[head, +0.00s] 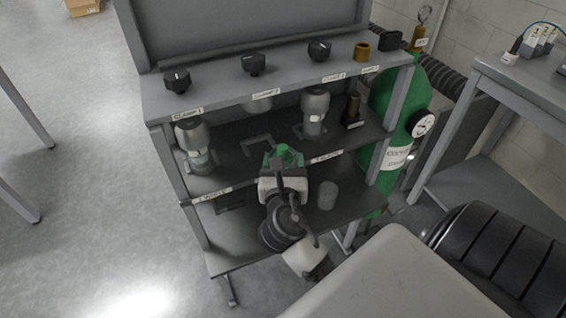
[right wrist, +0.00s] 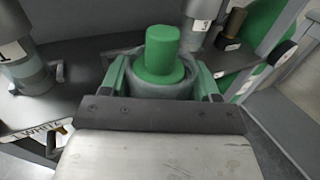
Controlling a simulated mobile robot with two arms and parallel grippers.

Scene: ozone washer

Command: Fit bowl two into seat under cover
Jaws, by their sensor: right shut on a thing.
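My right gripper (head: 284,172) is shut on a cup-like bowl with a green cylindrical piece standing in it (head: 284,155). In the right wrist view the bowl (right wrist: 163,84) sits between the two fingers (right wrist: 162,92), looks upright, and the green piece (right wrist: 161,52) rises above its rim. The gripper is in front of the middle shelf (head: 235,172), near its front edge. Behind it on that shelf is an empty grey bracket (head: 258,143), beneath the grey middle cover (head: 262,104). Whether the held bowl is bowl two cannot be read. My left gripper is not in view.
A left unit (head: 195,145) and a right unit (head: 314,112) flank the bracket. The top shelf (head: 215,92) overhangs, with black knobs (head: 253,64). A brass fitting (head: 353,110) stands at right. A grey cylinder (head: 328,195) stands on the lower shelf. A green tank (head: 405,110) is right.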

